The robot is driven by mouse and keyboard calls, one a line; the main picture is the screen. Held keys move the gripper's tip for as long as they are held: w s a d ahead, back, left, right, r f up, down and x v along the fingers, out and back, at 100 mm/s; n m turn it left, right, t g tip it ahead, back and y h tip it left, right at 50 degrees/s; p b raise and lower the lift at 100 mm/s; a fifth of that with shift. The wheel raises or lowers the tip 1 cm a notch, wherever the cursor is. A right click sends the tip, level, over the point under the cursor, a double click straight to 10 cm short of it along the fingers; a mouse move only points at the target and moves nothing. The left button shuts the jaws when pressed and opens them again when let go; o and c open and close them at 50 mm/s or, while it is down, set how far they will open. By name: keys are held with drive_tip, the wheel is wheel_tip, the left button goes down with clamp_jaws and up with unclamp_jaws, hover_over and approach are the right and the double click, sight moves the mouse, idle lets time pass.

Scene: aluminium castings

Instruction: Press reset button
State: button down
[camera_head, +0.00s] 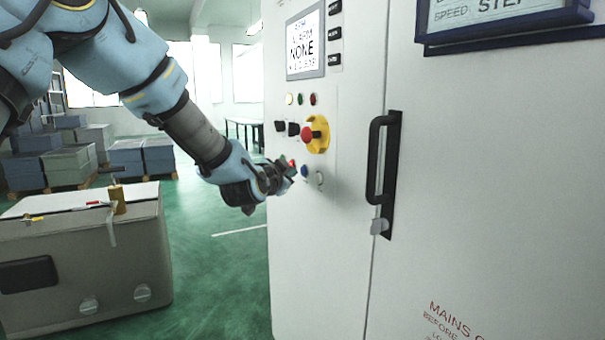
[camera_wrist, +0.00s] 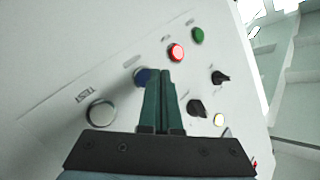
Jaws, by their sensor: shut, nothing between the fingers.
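The control panel on the white cabinet has a lower row of round buttons: green (camera_wrist: 197,35), red (camera_wrist: 176,52), blue (camera_wrist: 143,76) and pale grey (camera_wrist: 101,112). In the head view the red (camera_head: 292,163), blue (camera_head: 304,171) and pale (camera_head: 320,178) ones show. My gripper (camera_head: 286,171) is shut and empty, pointing at this row. In the wrist view its fingertips (camera_wrist: 163,74) partly cover the blue button's right side. I cannot tell whether they touch the panel.
A red emergency stop on a yellow base (camera_head: 318,146) and black switches (camera_head: 293,129) sit just above the row. A black door handle (camera_head: 384,165) stands out to the right. A grey box (camera_head: 150,240) stands on the green floor at left.

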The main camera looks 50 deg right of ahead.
drive_tip(key=shift+w+a+b, duration=0.3)
drive_tip(key=shift+a, duration=0.5)
drive_tip(key=shift+w+a+b, duration=0.3)
drive_tip(key=shift+w+a, duration=0.05)
drive_tip(key=shift+a, duration=0.4)
drive_tip(key=shift+w+a+b, duration=0.3)
drive_tip(key=shift+a, duration=0.5)
drive_tip(key=w+a+f+n+y, duration=0.3)
drive_tip(key=w+a+f, duration=0.1)
drive_tip(key=a, duration=0.5)
drive_tip(key=w+a+f+n+y, duration=0.3)
drive_tip(key=a, duration=0.7)
drive_tip(key=w+a+f+n+y, duration=0.2)
drive_tip(key=w+a+f+y, duration=0.15)
drive_tip(key=a, duration=0.55)
drive_tip(key=s+a+f+n+g+y, duration=0.1)
drive_tip(key=s+a+f+n, duration=0.1)
drive_tip(key=a, duration=0.7)
drive_tip(key=s+a+f+n+g+y, duration=0.2)
drive_tip(key=s+a+n, duration=0.3)
drive_tip(key=a, duration=0.5)
drive_tip(key=s+a+f+n+g+y, duration=0.2)
drive_tip(key=s+a+n, duration=0.2)
drive_tip(key=a, duration=0.5)
drive_tip(key=shift+s+a+f, duration=0.2)
drive_tip(key=shift+s+a, duration=0.15)
drive_tip(key=shift+s, duration=0.45)
